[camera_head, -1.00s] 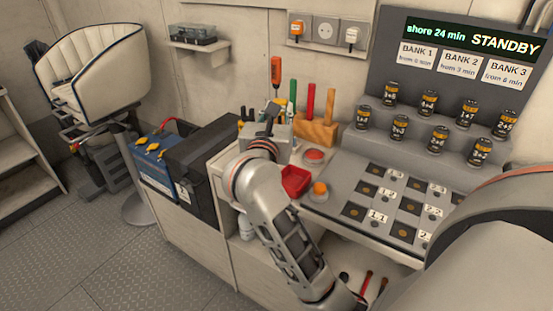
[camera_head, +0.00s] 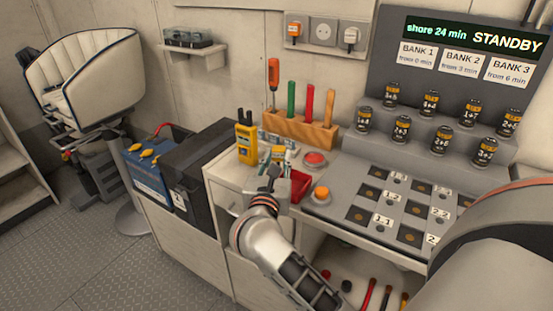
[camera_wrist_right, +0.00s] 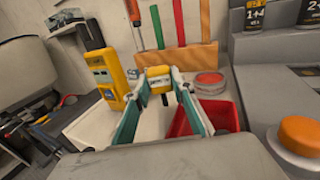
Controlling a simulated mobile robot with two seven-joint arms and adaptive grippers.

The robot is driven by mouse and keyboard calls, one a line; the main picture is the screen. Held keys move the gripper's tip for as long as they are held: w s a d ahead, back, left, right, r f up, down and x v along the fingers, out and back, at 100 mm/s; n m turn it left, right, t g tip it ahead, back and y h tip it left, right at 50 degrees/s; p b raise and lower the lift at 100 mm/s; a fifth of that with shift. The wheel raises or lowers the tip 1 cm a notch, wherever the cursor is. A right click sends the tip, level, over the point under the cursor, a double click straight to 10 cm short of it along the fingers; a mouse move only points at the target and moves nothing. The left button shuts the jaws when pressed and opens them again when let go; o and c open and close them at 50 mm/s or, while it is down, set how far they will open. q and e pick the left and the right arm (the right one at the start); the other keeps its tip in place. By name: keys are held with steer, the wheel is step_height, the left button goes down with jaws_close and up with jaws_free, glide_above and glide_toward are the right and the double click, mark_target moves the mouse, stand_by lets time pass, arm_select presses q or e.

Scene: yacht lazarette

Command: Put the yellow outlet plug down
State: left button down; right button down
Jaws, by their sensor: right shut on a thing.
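My right gripper (camera_head: 277,160) is shut on the small yellow outlet plug (camera_wrist_right: 159,78), which sits between its fingertips in the right wrist view. In the head view the plug (camera_head: 278,153) shows small and partly hidden by the gripper. It is over the pale counter top (camera_head: 226,168), between the yellow handheld meter and the red tray. I cannot tell whether the plug touches the counter. My left gripper is not in view.
The yellow meter (camera_head: 246,142) stands left of the gripper, the red tray (camera_head: 301,187) right. Behind is a wooden tool block (camera_head: 300,128) with upright handles. A red button (camera_head: 315,158) and an orange button (camera_head: 320,193) are nearby. Bare counter shows left of the gripper.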

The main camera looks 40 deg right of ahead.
steer(key=shift+f+b, duration=0.4)
steer(key=shift+f, duration=0.2)
steer(key=c, duration=1.7)
jaws_free()
steer(key=shift+r, duration=0.1)
